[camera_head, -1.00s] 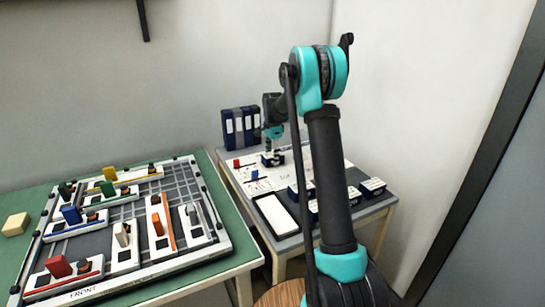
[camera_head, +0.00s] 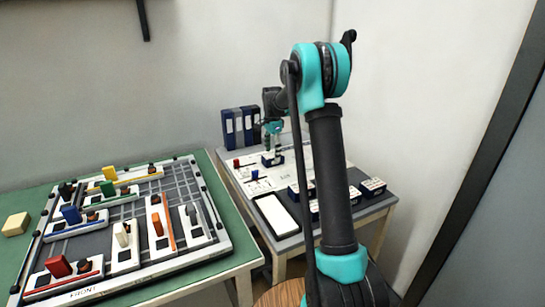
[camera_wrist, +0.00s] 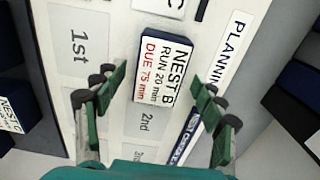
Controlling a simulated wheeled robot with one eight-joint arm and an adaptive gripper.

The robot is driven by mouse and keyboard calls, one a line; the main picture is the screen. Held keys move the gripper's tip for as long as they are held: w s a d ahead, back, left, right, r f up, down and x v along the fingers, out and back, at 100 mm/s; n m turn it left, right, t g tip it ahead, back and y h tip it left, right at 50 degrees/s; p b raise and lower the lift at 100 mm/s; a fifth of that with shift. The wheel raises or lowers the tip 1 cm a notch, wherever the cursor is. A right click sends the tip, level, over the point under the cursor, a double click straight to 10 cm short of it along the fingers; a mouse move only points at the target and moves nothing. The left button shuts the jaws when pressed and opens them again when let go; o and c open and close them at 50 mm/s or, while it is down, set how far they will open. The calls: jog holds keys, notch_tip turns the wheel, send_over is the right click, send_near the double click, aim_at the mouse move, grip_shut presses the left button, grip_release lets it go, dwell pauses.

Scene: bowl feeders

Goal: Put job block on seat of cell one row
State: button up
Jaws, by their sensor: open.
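A dark blue job block with a white label (camera_wrist: 164,70) reading "NEST B RUN 20 min DUE 75 min" lies on the white planning board (camera_wrist: 110,12), near the printed "1st" and "2nd" fields. The block also shows in the head view (camera_head: 273,160). My gripper (camera_wrist: 158,78) is open, its green fingers apart on either side of the block in the wrist view. In the head view my gripper (camera_head: 272,152) is just above the block, with no grip on it. Row names are too small to read in the head view.
More labelled blue blocks (camera_head: 372,187) stand along the right side of the small table, partly behind my arm. A white tablet-like panel (camera_head: 276,215) lies at its front. Dark binders (camera_head: 240,127) stand behind. A fixture board with coloured blocks (camera_head: 186,259) is on the green table at left.

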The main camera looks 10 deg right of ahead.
aim_at(273, 155)
notch_tip(273, 155, up, 10)
dwell(0.3)
